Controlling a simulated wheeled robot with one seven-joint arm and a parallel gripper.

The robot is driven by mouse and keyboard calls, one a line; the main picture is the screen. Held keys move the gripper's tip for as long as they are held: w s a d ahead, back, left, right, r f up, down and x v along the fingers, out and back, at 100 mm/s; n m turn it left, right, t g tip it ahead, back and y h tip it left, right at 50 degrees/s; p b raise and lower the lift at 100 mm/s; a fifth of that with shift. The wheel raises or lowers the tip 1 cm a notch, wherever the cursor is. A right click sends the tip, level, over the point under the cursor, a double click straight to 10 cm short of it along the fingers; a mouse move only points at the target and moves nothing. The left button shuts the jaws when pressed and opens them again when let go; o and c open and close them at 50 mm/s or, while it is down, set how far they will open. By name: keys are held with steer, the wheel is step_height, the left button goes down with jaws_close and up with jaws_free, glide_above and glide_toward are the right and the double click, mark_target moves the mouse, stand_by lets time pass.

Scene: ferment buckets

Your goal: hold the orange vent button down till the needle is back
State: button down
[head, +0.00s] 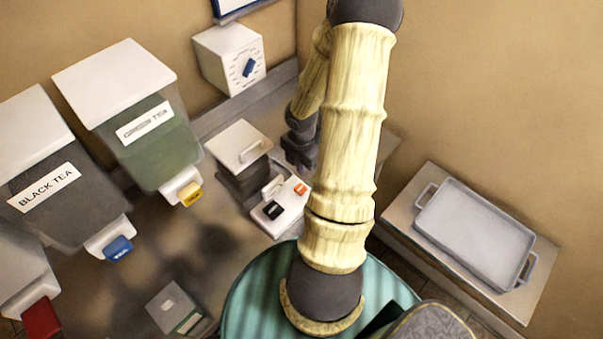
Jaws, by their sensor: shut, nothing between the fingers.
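The orange vent button (300,187) is on a small white panel (291,212) near the middle of the head view. A black button (273,210) sits on the same panel. My gripper (301,164) is dark grey, shut and empty, partly hidden behind my pale arm. In the picture its tips are just above and behind the orange button; I cannot tell whether they are over the panel. I see no contact with the button. No needle can be made out in this view.
A lidded grey box (238,160) stands left of the panel. A white box with a blue knob (249,67) is at the back. Tea bins (150,140) with coloured taps line the left. A grey tray (475,235) rests on a low stand at right.

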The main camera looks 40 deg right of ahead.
step_height(320, 180, up, 4)
steer(key=shift+f, duration=0.15)
steer(key=shift+w+a, duration=0.1)
steer(key=shift+a, duration=0.05)
stand_by(0.4)
steer(key=s+a+r+m+t+b, duration=0.1)
steer(key=a+r+m+b, duration=0.2)
steer(key=a+m, duration=0.6)
steer(key=s+a+r+m+t+b, duration=0.1)
steer(key=a+r+m+b, duration=0.2)
steer(key=a+m, duration=0.7)
steer(key=a+b, duration=0.1)
steer(key=a, duration=0.2)
steer(key=shift+r, duration=0.15)
steer(key=shift+s+a, duration=0.1)
steer(key=shift+a, duration=0.05)
